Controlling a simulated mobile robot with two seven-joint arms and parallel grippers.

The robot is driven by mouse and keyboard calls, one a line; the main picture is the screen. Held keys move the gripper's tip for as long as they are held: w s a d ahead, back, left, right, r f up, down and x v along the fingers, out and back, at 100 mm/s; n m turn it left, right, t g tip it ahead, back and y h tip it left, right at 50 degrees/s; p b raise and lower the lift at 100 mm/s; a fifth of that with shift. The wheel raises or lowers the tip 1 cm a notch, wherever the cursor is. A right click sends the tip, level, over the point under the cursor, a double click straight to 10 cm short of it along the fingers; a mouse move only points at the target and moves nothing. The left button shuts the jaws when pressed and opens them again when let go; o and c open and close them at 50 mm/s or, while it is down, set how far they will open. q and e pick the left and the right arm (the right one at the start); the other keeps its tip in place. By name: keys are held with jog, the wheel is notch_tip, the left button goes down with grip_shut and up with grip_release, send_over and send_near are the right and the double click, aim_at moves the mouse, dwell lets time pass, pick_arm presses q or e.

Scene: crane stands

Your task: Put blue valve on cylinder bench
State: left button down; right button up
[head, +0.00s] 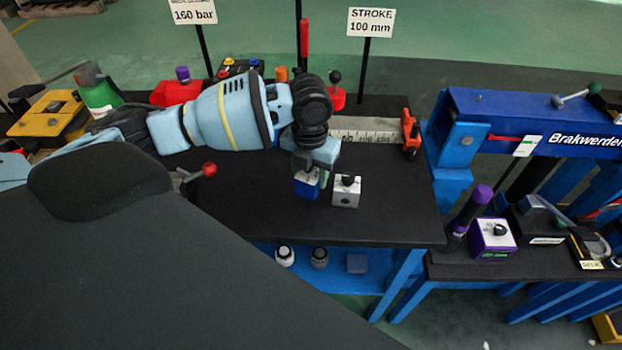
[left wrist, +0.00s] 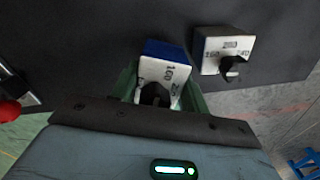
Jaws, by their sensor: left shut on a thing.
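My left gripper (head: 314,172) points down over the black top of the bench (head: 255,215). It is shut on the blue valve (head: 306,190), a small block with blue sides, a white face and a black knob. In the left wrist view the blue valve (left wrist: 164,68) sits between the gripper's fingers (left wrist: 160,92), its white face marked with numbers. I cannot tell whether its underside touches the bench top. A silver-white valve (head: 346,194) with a black knob stands on the bench just right of it; it also shows in the left wrist view (left wrist: 224,50). My right gripper is out of view.
A red-knobbed lever (head: 208,170) is at the left. A blue press frame (head: 530,120) and a lower bench with a purple box (head: 491,238) stand right. The front-right bench top is clear.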

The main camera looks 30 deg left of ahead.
aim_at(311, 179)
pick_arm(q)
jog(key=shift+w+r, duration=0.1)
jog(key=shift+w, duration=0.1)
jog(key=shift+w+a, duration=0.15)
jog(key=shift+w, duration=0.1)
jog(key=shift+f, duration=0.35)
jog(key=shift+w+a+f, duration=0.1)
jog(key=shift+f, duration=1.3)
jog(key=shift+f, duration=0.2)
jog(key=c, duration=0.7)
grip_release()
notch_tip(311, 179, up, 12)
jog(key=shift+r+p, duration=0.1)
jog(key=shift+p, duration=0.3)
